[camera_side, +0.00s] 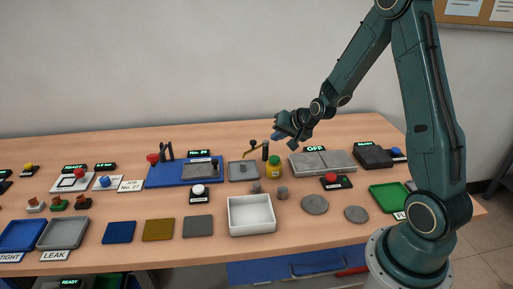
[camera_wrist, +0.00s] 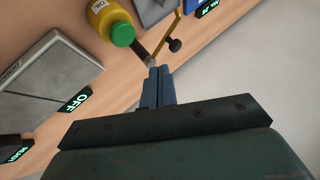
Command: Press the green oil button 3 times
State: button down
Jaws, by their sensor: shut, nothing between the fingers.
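The yellow oil bottle (camera_side: 273,169) stands upright on the table right of centre, with a green button (camera_side: 274,159) on top. In the wrist view the bottle (camera_wrist: 103,15) is at the top left, its label reading OIL, and the round green button (camera_wrist: 122,35) faces the camera. My gripper (camera_side: 276,136) is above and behind the bottle in the side view, apart from it. In the wrist view my two blue fingers (camera_wrist: 159,72) are together and empty, to the lower right of the green button.
A brass-coloured arm with a dark knob (camera_wrist: 174,45) stands close to my fingertips. The grey heater plates (camera_side: 322,160) with an OFF display are right of the bottle. A red button (camera_side: 331,178) and a white tray (camera_side: 251,215) are in front. Bare table lies behind the plates.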

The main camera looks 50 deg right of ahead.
aim_at(277, 159)
notch_tip(277, 159, up, 4)
jog(key=shift+f, duration=0.15)
jog(key=shift+f, duration=0.1)
dwell(0.5)
jog(key=shift+f, duration=4.35)
jog(key=shift+f, duration=0.9)
jog(key=shift+r, duration=0.9)
jog(key=shift+r, duration=0.1)
jog(key=shift+r, duration=2.45)
